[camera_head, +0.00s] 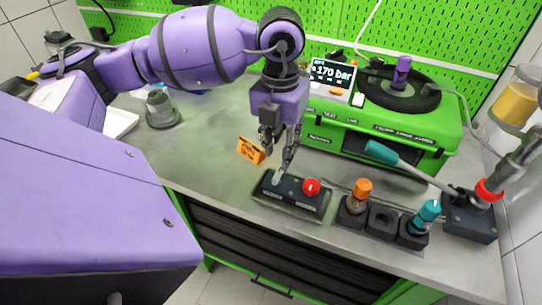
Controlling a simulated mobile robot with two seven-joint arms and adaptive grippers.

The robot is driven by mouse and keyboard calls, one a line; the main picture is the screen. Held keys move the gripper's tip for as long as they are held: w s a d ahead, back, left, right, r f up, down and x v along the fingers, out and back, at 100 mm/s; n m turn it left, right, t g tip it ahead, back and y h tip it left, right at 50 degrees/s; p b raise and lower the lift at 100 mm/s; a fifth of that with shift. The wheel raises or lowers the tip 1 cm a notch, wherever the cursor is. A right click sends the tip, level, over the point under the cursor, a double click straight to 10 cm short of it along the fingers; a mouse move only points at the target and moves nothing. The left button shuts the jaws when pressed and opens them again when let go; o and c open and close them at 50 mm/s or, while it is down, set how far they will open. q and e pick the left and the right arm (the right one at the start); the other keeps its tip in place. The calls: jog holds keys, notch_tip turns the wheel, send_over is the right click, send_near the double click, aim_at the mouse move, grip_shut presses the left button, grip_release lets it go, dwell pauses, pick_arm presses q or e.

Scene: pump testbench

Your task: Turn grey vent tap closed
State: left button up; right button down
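A black control block (292,203) lies near the front edge of the bench. A small grey tap (278,178) is on its left part and a red knob (311,187) to the right of it. My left gripper (280,165) points down from above, its fingertips right at the grey tap. The fingers partly cover the tap's upper end, so I cannot tell whether they touch or grip it. How far the tap is turned is hard to make out. My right gripper is not in view.
A green test unit (437,135) with a display reading 170 bar (333,72) stands behind. An orange sign (250,150) stands left of the block. Orange-topped (362,188) and teal-topped (429,211) parts stand to the right, beside a teal-handled lever (381,153). The bench's left middle is clear.

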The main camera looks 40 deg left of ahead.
aim_at(278, 173)
pick_arm(q)
jog(key=shift+w+a, duration=0.1)
jog(key=shift+a, duration=0.2)
jog(key=shift+f, duration=0.35)
jog(key=f, duration=0.6)
jog(key=shift+d, duration=0.2)
jog(key=shift+f, duration=0.4)
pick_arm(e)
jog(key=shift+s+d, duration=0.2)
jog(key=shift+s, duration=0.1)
pick_arm(q)
jog(key=c, duration=0.7)
grip_shut()
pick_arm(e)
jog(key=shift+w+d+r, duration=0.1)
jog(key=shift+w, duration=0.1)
